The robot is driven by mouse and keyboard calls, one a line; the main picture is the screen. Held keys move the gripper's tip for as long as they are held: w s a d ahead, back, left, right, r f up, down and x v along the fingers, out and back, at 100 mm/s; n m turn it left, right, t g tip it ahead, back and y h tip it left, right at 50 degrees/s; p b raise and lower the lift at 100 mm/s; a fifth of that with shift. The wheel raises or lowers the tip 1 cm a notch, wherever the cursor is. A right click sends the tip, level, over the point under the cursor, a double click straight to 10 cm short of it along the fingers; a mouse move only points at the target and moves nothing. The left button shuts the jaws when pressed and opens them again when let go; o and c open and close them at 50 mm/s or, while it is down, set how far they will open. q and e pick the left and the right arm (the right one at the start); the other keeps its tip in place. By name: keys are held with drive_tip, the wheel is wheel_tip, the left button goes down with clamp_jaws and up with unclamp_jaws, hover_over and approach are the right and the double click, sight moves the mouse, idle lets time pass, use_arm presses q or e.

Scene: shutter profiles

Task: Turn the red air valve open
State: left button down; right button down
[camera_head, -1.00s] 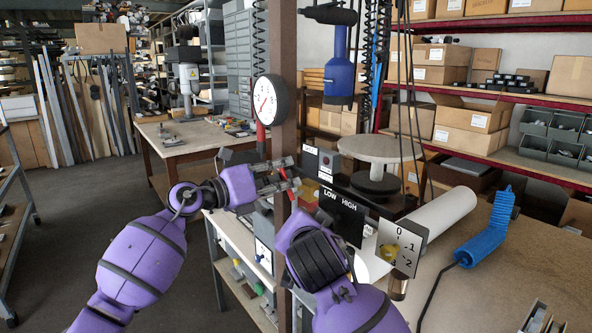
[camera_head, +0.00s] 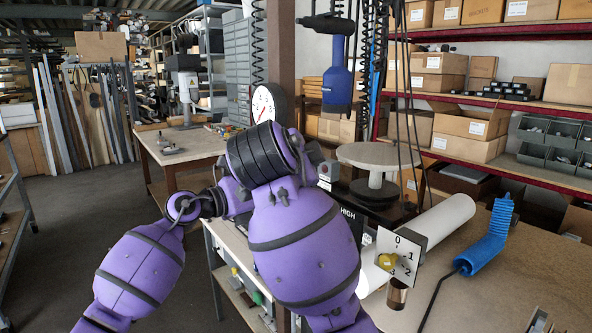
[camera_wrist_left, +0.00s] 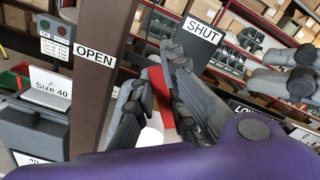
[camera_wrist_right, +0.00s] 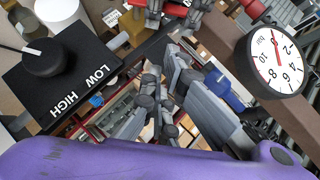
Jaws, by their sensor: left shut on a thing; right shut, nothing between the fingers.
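The red valve handle (camera_wrist_left: 158,92) shows in the left wrist view between the fingers of my left gripper (camera_wrist_left: 160,110), which is shut on it. An OPEN label (camera_wrist_left: 95,58) lies to its left on a brown post and a SHUT label (camera_wrist_left: 202,30) to its upper right. In the head view my right arm hides the valve and left gripper. My right gripper (camera_wrist_right: 160,110) is shut and empty in the right wrist view, below red parts near the top edge. It also shows at the right of the left wrist view (camera_wrist_left: 290,75), apart from the handle.
The pressure gauge (camera_wrist_right: 277,60) hangs on the post, its red needle near 0. A black LOW/HIGH box with a knob (camera_wrist_right: 62,75) is close to my right gripper.

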drive_tip(key=w+a+f, duration=0.1)
drive_tip(key=w+f, duration=0.2)
drive_tip(key=w, duration=0.2)
drive_tip(key=shift+w+a+f, duration=0.15)
drive_tip(key=shift+f, duration=0.1)
drive_tip(key=shift+a, duration=0.1)
drive_tip(key=shift+w+a+f, duration=0.2)
drive_tip(key=shift+w+f, duration=0.05)
drive_tip(key=shift+w, duration=0.15)
use_arm(q)
drive_tip(key=c, duration=1.8)
unclamp_jaws()
drive_tip(key=shift+o, duration=0.2)
drive_tip(key=shift+a, duration=0.15)
